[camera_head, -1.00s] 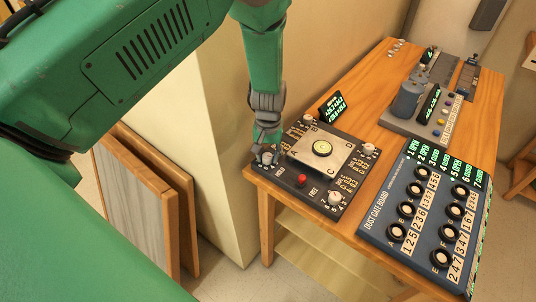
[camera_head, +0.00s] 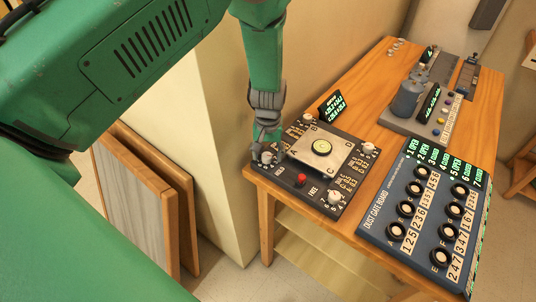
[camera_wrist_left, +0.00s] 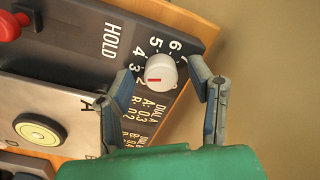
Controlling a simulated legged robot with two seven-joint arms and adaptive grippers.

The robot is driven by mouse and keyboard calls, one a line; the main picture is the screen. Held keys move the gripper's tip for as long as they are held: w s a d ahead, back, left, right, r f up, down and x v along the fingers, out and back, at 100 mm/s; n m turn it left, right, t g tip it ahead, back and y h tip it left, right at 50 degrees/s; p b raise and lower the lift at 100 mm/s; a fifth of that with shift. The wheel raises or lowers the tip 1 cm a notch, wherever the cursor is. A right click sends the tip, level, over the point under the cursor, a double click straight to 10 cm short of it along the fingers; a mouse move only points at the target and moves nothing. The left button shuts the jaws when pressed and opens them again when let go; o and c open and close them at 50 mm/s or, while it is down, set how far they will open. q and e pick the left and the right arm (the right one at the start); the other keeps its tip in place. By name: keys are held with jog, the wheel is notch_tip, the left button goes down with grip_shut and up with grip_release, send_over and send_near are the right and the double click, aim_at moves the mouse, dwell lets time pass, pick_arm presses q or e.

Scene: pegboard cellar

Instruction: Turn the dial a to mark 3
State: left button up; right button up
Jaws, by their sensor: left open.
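Dial a (camera_wrist_left: 161,71) is a white round knob with a red pointer line, beside the plate corner lettered A in the left wrist view. Its pointer faces the side of marks 2 and 3; I cannot tell exactly which. In the head view the dial (camera_head: 267,158) is partly hidden by my gripper. My left gripper (camera_wrist_left: 161,64) is open, with one finger on each side of the dial. In the head view the gripper (camera_head: 263,150) is at the panel's left corner. I cannot tell whether the fingers touch the knob. My right gripper is not in view.
A small display (camera_head: 332,106) stands behind. A dust gate board (camera_head: 375,226) lies to the right. A wall rises close behind the gripper.

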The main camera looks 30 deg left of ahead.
aim_at(268, 155)
pick_arm(q)
notch_tip(268, 155, up, 11)
jog(key=shift+r, duration=0.2)
jog(key=shift+w+d, duration=0.1)
dwell(0.5)
